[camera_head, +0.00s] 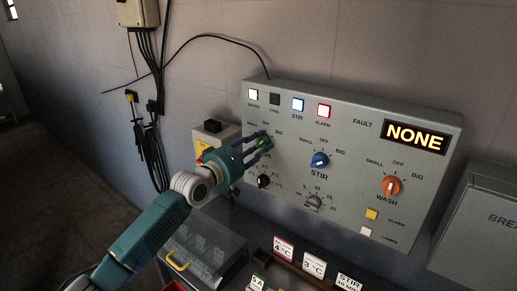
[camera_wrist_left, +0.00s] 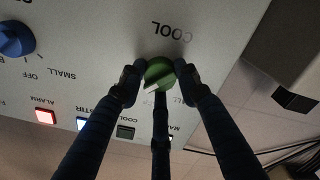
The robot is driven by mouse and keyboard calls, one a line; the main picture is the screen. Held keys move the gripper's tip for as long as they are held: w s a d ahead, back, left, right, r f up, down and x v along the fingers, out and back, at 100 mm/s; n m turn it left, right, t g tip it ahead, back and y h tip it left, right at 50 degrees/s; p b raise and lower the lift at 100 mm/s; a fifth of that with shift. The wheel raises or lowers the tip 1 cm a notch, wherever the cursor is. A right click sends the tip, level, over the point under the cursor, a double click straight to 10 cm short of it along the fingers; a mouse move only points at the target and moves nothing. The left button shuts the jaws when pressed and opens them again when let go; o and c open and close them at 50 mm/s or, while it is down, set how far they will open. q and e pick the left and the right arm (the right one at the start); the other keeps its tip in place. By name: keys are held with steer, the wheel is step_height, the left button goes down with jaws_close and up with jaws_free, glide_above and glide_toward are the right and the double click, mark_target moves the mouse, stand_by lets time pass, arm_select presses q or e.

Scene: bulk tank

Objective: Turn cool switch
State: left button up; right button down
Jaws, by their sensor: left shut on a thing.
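The cool switch is a green round knob (camera_head: 264,143) at the left of the grey control panel (camera_head: 350,112). It also shows in the left wrist view (camera_wrist_left: 158,74), beside the printed word COOL, with a pale pointer mark on its face. My left gripper (camera_head: 258,144) is at the knob; in the left wrist view its dark fingers (camera_wrist_left: 158,82) are shut around the knob from both sides, with a third finger below it. In the head view the fingers partly cover the knob. My right gripper is in neither view.
A blue STIR knob (camera_head: 320,160) and an orange WASH knob (camera_head: 391,186) sit to the right. A black knob (camera_head: 263,181) is just below the gripper. The fault display (camera_head: 415,137) reads NONE.

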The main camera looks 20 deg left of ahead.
arm_select(q)
steer(key=shift+f+m, duration=0.1)
steer(key=shift+m, duration=0.5)
steer(key=o, duration=1.1)
steer(key=shift+s, duration=0.1)
steer(key=v, duration=1.1)
steer(key=shift+s+a, duration=0.15)
steer(key=shift+s, duration=0.25)
